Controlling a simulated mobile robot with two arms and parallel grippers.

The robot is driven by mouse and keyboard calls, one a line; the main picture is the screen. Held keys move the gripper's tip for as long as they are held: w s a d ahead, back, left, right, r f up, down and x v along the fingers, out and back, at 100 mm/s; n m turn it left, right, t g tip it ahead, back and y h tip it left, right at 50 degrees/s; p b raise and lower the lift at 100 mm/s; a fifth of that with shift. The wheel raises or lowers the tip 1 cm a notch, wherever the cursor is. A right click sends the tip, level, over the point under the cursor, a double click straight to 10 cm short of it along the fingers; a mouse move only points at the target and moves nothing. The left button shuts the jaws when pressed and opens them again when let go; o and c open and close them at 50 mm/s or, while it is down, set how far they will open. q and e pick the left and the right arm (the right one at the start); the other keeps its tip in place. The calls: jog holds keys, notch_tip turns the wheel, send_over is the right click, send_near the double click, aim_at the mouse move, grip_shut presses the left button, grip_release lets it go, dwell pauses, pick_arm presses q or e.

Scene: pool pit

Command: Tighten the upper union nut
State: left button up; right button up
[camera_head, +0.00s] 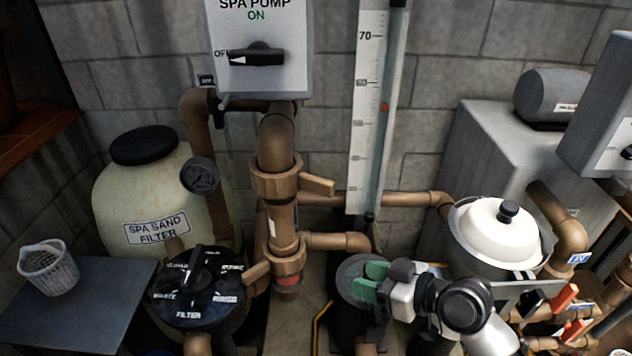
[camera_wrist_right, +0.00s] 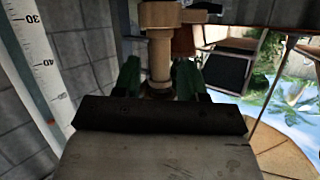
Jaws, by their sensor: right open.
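The upper union nut (camera_head: 275,182) is a brown ring around the upright brown pipe. Its lug (camera_head: 317,185) sticks out to the right and slopes slightly down. My right gripper (camera_head: 366,281) is open and empty, with green fingers pointing left. It is below and to the right of the nut, apart from it. In the right wrist view, the fingers (camera_wrist_right: 159,78) appear on either side of a brown pipe (camera_wrist_right: 160,58) that lies beyond them. A brown fitting is at the top there; I cannot tell which nut it is. My left gripper is out of view.
A lower union nut (camera_head: 286,262) has its lug toward the left. A white scale (camera_head: 368,120) stands behind the pipes. The spa pump switch box (camera_head: 262,50) hangs above. A black valve head (camera_head: 198,285) is at lower left. A white-lidded pot (camera_head: 495,232) stands right.

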aim_at(300, 181)
jog(key=w+r+n+y, duration=0.2)
jog(key=r, duration=0.5)
jog(key=w+r+n+y, duration=0.1)
jog(key=w+r+y, duration=0.15)
jog(key=r, duration=0.55)
jog(key=p+x, duration=0.1)
jog(key=x, duration=0.2)
jog(key=p+x, duration=0.2)
jog(key=x, duration=0.1)
jog(key=s+p+x, duration=0.1)
jog(key=p+x, duration=0.1)
jog(key=x, duration=0.1)
jog(key=shift+a+r, duration=0.1)
jog(key=shift+a, duration=0.1)
jog(key=shift+w+a+f+p, duration=0.25)
jog(key=shift+w+a+p, duration=0.1)
jog(key=shift+a, duration=0.35)
jog(key=shift+c, duration=0.3)
grip_shut()
